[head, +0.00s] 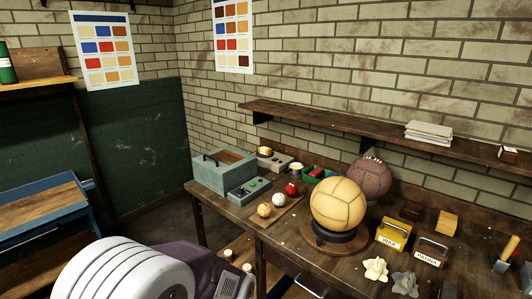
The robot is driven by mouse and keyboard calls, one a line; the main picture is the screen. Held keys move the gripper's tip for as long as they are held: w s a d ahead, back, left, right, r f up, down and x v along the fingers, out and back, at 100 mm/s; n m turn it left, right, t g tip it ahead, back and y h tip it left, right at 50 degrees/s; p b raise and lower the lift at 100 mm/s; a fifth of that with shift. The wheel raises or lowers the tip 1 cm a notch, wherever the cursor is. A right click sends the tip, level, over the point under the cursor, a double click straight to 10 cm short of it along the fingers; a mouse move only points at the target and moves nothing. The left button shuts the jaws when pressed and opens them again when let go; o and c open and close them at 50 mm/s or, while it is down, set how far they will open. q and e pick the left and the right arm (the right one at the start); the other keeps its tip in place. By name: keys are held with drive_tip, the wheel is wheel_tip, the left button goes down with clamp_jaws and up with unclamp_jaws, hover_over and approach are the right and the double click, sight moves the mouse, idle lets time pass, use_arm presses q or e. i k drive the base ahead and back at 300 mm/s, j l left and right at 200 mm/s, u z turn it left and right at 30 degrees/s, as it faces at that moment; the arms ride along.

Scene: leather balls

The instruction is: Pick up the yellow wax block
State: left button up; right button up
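A small yellow-orange block (447,222), which looks like the wax block, sits on the wooden workbench (290,230) at the right. It stands behind and to the right of a yellow tin labelled WAX (393,235). Its top and front faces show, and nothing visibly covers it.
A shelf (400,142) runs above.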

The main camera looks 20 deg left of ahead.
sight(264, 151)
drive_tip(key=i+j+u, duration=0.25)
drive_tip(key=j+u, duration=0.2)
drive_tip(key=i+j+u, duration=0.25)
drive_tip(key=u, duration=0.2)
drive_tip(key=i+j+u, duration=0.4)
drive_tip(key=i+u, duration=0.3)
drive_tip(key=u, duration=0.15)
drive_tip(key=i+j+u, duration=0.2)
drive_tip(key=i, duration=0.55)
drive_tip(key=i+j+u, duration=0.1)
drive_tip(key=i+u, duration=0.15)
drive_tip(key=i, duration=0.5)
drive_tip(key=i+l+z, duration=0.2)
drive_tip(key=i+z, duration=1.2)
drive_tip(key=i+j+z, duration=0.25)
drive_tip(key=z, duration=0.2)
drive_tip(key=i+j+z, duration=0.45)
drive_tip(key=k+l, duration=0.05)
